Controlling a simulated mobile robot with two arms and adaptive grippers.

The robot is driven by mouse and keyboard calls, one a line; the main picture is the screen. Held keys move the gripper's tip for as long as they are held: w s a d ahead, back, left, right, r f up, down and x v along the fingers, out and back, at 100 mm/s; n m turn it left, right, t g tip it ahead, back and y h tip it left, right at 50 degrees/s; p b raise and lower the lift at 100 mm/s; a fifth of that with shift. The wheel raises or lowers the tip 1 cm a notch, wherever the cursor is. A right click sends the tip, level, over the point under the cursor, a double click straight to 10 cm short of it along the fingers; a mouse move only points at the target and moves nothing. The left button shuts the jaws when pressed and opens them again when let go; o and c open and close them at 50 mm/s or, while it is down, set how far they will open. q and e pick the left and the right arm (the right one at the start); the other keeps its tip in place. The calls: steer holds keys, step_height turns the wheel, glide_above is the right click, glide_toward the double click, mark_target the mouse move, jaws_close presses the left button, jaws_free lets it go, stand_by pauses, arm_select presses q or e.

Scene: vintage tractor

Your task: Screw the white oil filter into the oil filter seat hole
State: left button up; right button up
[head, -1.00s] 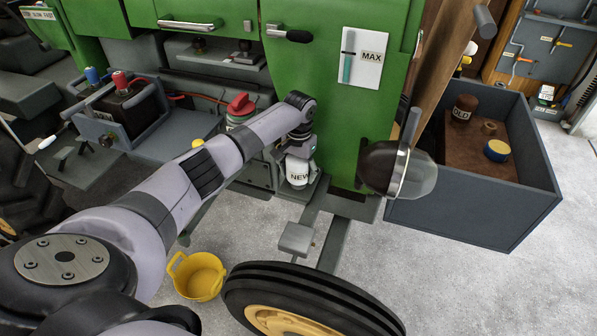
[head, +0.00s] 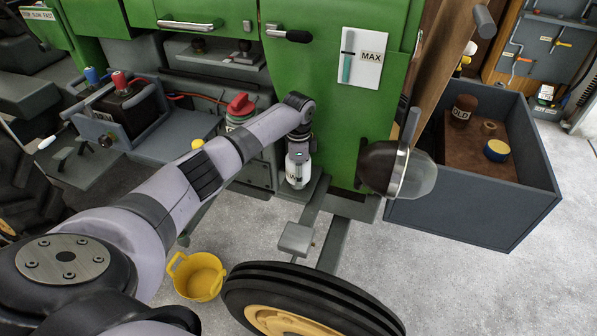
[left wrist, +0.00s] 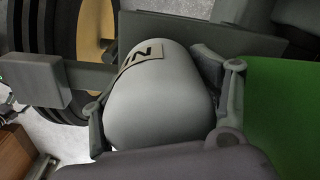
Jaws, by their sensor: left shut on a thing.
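The white oil filter (head: 298,172) with a dark-lettered label is in my left gripper (head: 299,158), low at the front of the green tractor. In the left wrist view, the filter (left wrist: 165,100) fills the middle, with the two fingers of the left gripper (left wrist: 155,110) closed against its sides. The filter stands roughly upright in the head view. The oil filter seat hole is hidden, so I cannot tell whether the filter's threads touch it. My right gripper is not in view.
A yellow bucket (head: 199,276) stands on the floor near the front tyre (head: 310,300). A headlamp (head: 398,170) sticks out right of the filter. A grey crate (head: 470,217) at the right holds an old brown filter (head: 463,110) and a blue-and-yellow can (head: 497,151).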

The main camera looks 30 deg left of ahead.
arm_select(q)
steer(key=o, duration=1.3)
steer(key=shift+s+f, duration=0.1)
steer(key=shift+f, duration=0.15)
steer(key=shift+c, duration=0.2)
steer(key=shift+r, duration=0.1)
steer(key=n, duration=1.2)
steer(key=shift+c, duration=0.5)
steer(key=shift+r, duration=0.1)
steer(key=c, duration=0.5)
steer(key=shift+c, duration=0.2)
